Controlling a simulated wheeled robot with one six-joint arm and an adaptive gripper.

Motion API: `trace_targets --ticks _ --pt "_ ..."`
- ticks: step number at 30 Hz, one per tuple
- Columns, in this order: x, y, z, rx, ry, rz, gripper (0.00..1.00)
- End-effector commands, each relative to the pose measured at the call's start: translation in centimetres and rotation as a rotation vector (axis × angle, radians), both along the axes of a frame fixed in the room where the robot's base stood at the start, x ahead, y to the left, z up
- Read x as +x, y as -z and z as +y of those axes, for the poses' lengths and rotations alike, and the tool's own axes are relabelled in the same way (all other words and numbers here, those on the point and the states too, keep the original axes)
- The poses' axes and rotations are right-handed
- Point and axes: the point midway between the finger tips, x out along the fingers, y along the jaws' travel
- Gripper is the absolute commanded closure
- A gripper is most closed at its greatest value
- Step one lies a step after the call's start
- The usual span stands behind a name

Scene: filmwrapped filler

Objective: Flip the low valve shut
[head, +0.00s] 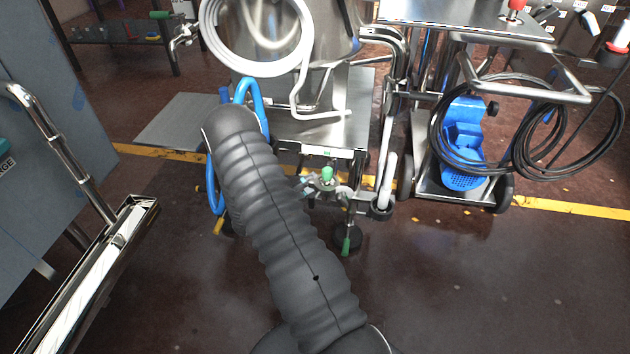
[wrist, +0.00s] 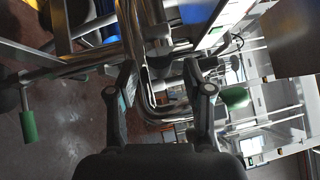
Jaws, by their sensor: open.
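The low valve appears to be the one on the small pipework under the steel filler, with a green handle (head: 346,245) pointing down near the floor. That low green handle (wrist: 28,125) also shows at the left of the wrist view, which is turned sideways. A second green grip (head: 327,173) sits higher on the same pipework; it seems to be the one right of the fingers in the wrist view (wrist: 235,97). My gripper (wrist: 163,85) is open, with steel pipework beyond its fingers and nothing clearly between them. In the head view my sleeved arm hides most of it.
A blue hose (head: 250,92) loops beside my arm. A steel trolley (head: 425,180) with coiled black hoses (head: 545,145) stands at the right. A steel-railed cart (head: 90,275) stands at the left. The front-right floor (head: 490,290) is clear.

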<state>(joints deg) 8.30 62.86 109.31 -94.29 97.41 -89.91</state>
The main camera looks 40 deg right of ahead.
Motion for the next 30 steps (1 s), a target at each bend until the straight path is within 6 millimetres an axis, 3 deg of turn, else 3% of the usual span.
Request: trace_targets --ticks 6,15,17,21,30 --pt "-0.1 -0.2 -1.6 0.0 0.001 0.0 0.49" --pt "-0.2 -0.3 -1.8 0.0 0.0 -0.001 0.49" --pt "-0.2 -0.3 -1.8 0.0 0.0 -0.001 0.62" --pt "-0.2 -0.3 -1.8 0.0 0.0 -0.001 0.97" --pt "-0.1 -0.3 -1.8 0.01 0.0 -0.014 1.0"
